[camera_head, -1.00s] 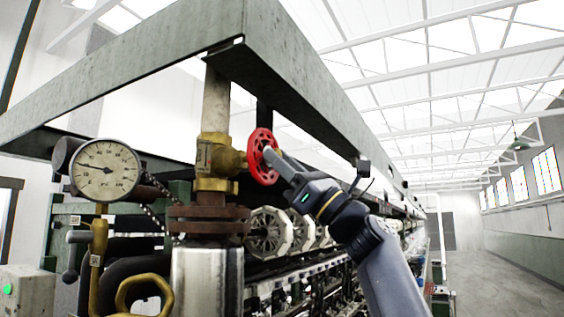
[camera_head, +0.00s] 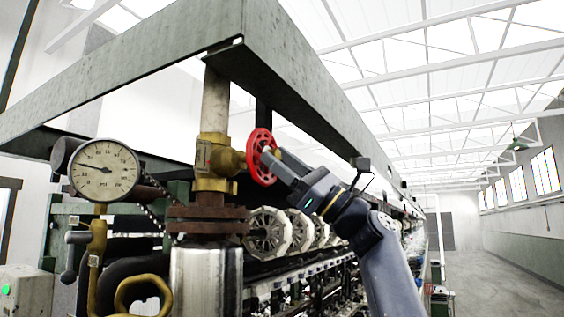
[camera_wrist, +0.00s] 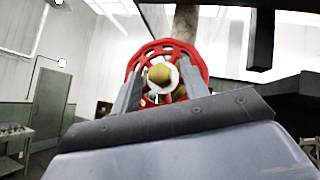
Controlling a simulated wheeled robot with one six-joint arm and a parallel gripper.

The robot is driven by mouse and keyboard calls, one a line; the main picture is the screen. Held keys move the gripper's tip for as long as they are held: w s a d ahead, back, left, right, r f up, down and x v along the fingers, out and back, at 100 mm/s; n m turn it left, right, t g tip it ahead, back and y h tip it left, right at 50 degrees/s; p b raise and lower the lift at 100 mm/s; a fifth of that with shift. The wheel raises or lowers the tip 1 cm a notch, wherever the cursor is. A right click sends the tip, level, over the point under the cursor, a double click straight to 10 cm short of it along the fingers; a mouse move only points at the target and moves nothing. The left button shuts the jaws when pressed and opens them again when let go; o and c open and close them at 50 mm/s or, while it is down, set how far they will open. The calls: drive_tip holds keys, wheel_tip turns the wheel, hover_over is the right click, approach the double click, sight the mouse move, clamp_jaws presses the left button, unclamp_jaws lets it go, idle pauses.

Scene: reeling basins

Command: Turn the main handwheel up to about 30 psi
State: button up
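The red main handwheel (camera_head: 258,139) stands upright on a brass valve (camera_head: 212,160) fixed to a vertical pipe. My gripper (camera_head: 269,153) is at the wheel's right-hand face, its fingertips close to the hub. In the wrist view the gripper (camera_wrist: 160,68) has its two fingers apart, one on each side of the wheel's brass-coloured hub (camera_wrist: 161,74), in front of the red rim (camera_wrist: 197,62). Whether a finger touches a spoke is unclear. The round pressure gauge (camera_head: 104,170) is at the left; its needle points left and slightly up, and the exact value is hard to read.
A green steel beam frame (camera_head: 300,85) runs above the wheel and over my arm. A second, yellow handwheel (camera_head: 143,293) is at the lower left. Reeling machinery with several pale reels (camera_head: 268,233) lies below and behind my gripper. An open aisle (camera_head: 490,265) runs along the right.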

drive_tip(key=shift+o, duration=0.3)
drive_tip(key=b+v, duration=0.5)
drive_tip(key=v, duration=0.6)
drive_tip(key=shift+a+b, duration=0.1)
drive_tip(key=shift+b, duration=0.2)
drive_tip(key=s+a+m+t+h+b, duration=0.2)
drive_tip(key=s+m+t+h+b, duration=0.25)
drive_tip(key=m+t, duration=0.85)
drive_tip(key=shift+m+g+h, duration=0.25)
drive_tip(key=shift+m+g, duration=0.05)
drive_tip(key=shift+g, duration=0.4)
drive_tip(key=p+x, duration=0.3)
drive_tip(key=x, duration=0.1)
drive_tip(key=p+x, duration=0.3)
drive_tip(key=x, duration=0.2)
drive_tip(key=shift+w+a, duration=0.2)
drive_tip(key=shift+w, duration=0.3)
drive_tip(key=shift+w+a+r+p, duration=0.4)
drive_tip(key=shift+a+r+p, duration=0.05)
drive_tip(key=shift+p, duration=0.05)
drive_tip(key=shift+c, duration=0.4)
